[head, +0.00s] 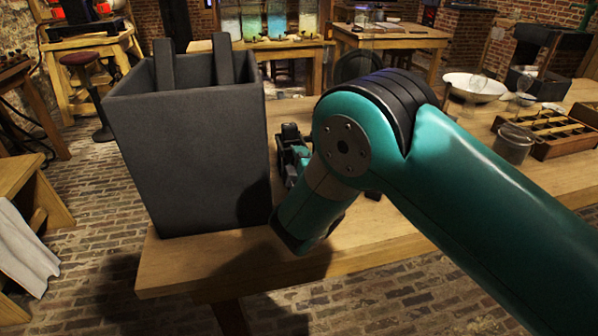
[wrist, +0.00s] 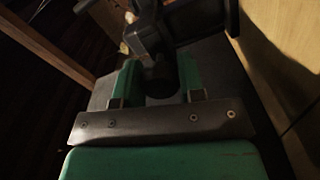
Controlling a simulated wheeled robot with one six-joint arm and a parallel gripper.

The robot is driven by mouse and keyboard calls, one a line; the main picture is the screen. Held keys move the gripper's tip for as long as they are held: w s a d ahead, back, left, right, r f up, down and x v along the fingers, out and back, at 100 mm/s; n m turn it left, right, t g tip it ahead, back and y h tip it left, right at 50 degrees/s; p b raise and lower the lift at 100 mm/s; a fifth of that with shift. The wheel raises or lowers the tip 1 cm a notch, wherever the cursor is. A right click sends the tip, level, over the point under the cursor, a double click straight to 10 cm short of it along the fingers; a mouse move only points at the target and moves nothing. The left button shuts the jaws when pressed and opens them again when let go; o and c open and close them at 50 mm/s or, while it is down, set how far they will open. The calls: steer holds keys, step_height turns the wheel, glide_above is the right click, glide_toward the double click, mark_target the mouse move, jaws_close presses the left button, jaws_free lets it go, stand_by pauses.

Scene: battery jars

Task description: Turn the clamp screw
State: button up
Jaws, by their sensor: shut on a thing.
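In the wrist view, my gripper (wrist: 159,78) has its two green fingers closed on either side of a dark, rounded knob that looks like the clamp screw (wrist: 160,82). Dark clamp parts (wrist: 150,35) continue beyond the fingers. The dark picture hides the screw's details. In the head view, a tall dark grey jar (head: 190,150) stands upright at the left end of the wooden table, with two slabs rising from inside it. Small dark clamp-like parts (head: 290,138) show just right of the jar. My teal arm covers most of that spot, and my fingertips are not clear there.
The wooden table (head: 190,268) has its near edge just below the jar. On its right stand a glass jar (head: 514,146), a white bowl (head: 473,87) and a wooden rack (head: 560,135). Another wooden table (head: 25,185) with a white cloth (head: 22,245) is at far left.

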steer(key=shift+f+m+b, duration=0.1)
steer(key=shift+m+b, duration=0.9)
steer(key=shift+b, duration=0.05)
steer(key=o, duration=0.9)
